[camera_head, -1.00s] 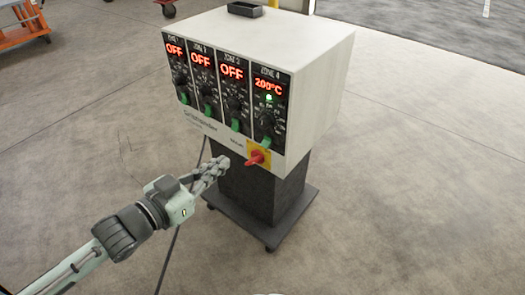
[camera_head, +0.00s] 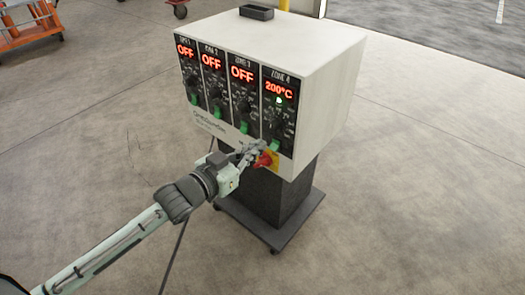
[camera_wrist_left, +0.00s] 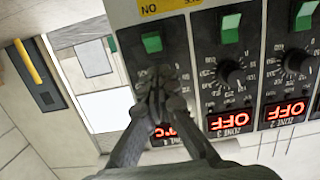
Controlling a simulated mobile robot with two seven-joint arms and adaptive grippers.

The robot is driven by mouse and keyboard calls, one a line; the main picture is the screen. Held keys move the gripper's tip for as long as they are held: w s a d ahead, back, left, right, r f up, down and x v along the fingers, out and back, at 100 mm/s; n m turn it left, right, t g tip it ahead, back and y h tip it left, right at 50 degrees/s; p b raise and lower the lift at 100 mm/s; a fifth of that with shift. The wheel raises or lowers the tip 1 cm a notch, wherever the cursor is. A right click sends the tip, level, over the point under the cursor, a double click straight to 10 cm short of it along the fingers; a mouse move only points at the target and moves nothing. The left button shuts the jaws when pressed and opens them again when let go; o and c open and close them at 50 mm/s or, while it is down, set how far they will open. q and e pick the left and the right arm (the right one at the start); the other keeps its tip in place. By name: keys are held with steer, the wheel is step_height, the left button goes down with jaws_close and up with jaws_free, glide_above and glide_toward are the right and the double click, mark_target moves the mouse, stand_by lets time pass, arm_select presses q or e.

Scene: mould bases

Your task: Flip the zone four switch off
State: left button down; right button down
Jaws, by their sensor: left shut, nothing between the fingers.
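The controller box (camera_head: 310,50) has zone panels in a row. The zone four panel (camera_head: 280,105) at the right reads 200°C with a lit green light. Its green switch (camera_head: 274,146) is at the panel bottom and also shows in the left wrist view (camera_wrist_left: 151,42), where the panel appears upside down. My left gripper (camera_head: 257,148) is shut and empty, just left of and below that switch. In the left wrist view my fingertips (camera_wrist_left: 156,76) overlap the zone four panel and hide its knob; I cannot tell whether they touch anything. My right gripper is out of view.
The red rotary switch (camera_head: 264,160) on a yellow plate is beside my left fingertips. Zones one to three read OFF; the zone three switch (camera_head: 244,127) is to the left. The box stands on a dark wheeled pedestal (camera_head: 270,195). Open floor surrounds it.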

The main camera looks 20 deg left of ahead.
mark_target(271, 149)
arm_select(q)
steer(key=shift+w+d+f, duration=0.15)
steer(key=shift+w+f, duration=0.25)
steer(key=shift+f, duration=0.15)
steer(key=shift+w+d+f, duration=0.15)
steer(key=shift+w+f, duration=0.25)
steer(key=shift+f, duration=0.1)
steer(key=shift+w+d+f, duration=0.1)
steer(key=shift+w+f, duration=0.2)
steer(key=shift+f, duration=0.25)
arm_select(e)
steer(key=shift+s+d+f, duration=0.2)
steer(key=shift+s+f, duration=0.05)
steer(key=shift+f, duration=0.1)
